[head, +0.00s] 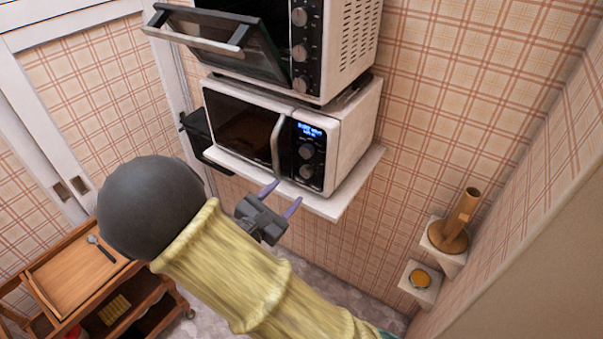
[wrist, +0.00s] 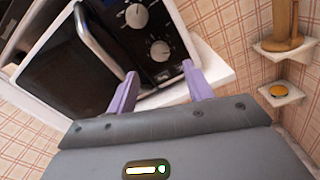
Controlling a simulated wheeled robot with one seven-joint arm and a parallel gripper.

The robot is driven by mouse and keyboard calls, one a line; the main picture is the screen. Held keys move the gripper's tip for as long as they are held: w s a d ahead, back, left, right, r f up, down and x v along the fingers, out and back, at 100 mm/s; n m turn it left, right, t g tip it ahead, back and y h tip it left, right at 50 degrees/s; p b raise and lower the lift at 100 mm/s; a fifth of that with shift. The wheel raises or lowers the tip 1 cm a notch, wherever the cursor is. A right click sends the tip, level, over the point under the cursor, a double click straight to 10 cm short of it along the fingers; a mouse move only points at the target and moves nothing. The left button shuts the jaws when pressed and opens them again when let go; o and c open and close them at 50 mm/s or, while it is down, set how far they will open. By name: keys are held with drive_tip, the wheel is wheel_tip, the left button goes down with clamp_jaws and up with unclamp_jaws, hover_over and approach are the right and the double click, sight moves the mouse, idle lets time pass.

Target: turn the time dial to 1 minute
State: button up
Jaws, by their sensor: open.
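The white microwave (head: 355,135) sits on a wall shelf, its black control panel showing a lit blue display (head: 311,130). Below the display are an upper dial (head: 306,152) and a lower dial (head: 305,172); their labels are too small to read, so I cannot tell which is the time dial. In the wrist view the upper dial (wrist: 136,15) and lower dial (wrist: 160,50) show past my fingers. My gripper (head: 283,193) is open and empty, below and in front of the panel. In the wrist view its purple fingers (wrist: 160,72) are spread below the lower dial, apart from it.
The microwave's vertical handle (head: 278,145) is left of the dials. A toaster oven (head: 345,45) with its door (head: 225,45) hanging open is above. The white shelf (head: 345,200) juts out below. A wooden cart (head: 80,275) stands lower left; small wall shelves (head: 420,283) are at right.

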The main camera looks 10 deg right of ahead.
sight(305, 173)
drive_tip(key=p+x, duration=0.1)
drive_tip(key=x, duration=0.7)
drive_tip(key=shift+f, duration=0.1)
drive_tip(key=shift+c, duration=0.2)
drive_tip(key=c, duration=0.9)
